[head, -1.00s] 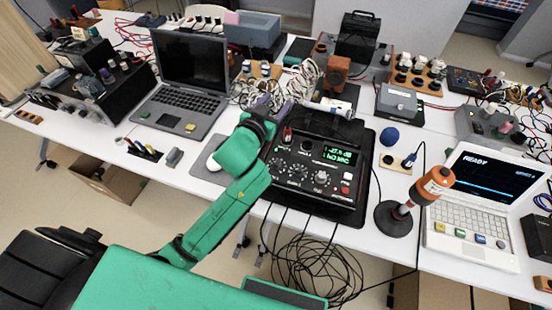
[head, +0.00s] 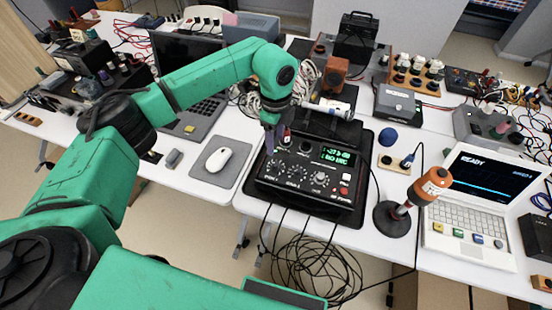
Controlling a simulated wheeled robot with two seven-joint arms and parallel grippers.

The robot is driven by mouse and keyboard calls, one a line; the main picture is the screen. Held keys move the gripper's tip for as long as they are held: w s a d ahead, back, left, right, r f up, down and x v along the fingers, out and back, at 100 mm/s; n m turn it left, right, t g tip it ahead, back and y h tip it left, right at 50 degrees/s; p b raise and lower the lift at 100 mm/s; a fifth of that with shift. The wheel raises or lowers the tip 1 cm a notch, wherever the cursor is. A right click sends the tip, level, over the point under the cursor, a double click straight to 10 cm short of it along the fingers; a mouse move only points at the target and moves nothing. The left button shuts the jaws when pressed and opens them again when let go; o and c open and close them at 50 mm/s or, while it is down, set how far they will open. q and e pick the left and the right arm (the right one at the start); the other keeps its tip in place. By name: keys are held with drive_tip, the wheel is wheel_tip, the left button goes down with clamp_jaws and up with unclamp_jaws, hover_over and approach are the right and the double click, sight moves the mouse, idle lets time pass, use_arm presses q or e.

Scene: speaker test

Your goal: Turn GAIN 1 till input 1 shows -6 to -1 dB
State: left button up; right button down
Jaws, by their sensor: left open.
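The black audio box (head: 310,180) stands on a dark mat in the middle of the table. Its green display (head: 337,155) reads about -27 dB, with a smaller second line. The GAIN 1 knob (head: 273,165) is at the left of its front row, and the GAIN 2 knob (head: 296,172) is to its right. My left gripper (head: 270,150) has purple fingers pointing down, just above and behind the GAIN 1 knob. It is open, and its fingertips partly overlap the panel, so I cannot tell whether they touch the knob. My right gripper is out of view.
A microphone-like orange and white device (head: 430,187) on a round black base stands to the right, before a white laptop (head: 470,215) showing READY. A white mouse (head: 219,159) lies on a grey pad at the left. Black cables hang over the front edge.

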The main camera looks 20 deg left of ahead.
sight(276, 163)
use_arm(q)
wheel_tip(276, 163, down, 10)
drive_tip(key=shift+r+p, duration=0.15)
drive_tip(key=shift+p, duration=0.6)
drive_tip(key=shift+f, duration=0.35)
clamp_jaws()
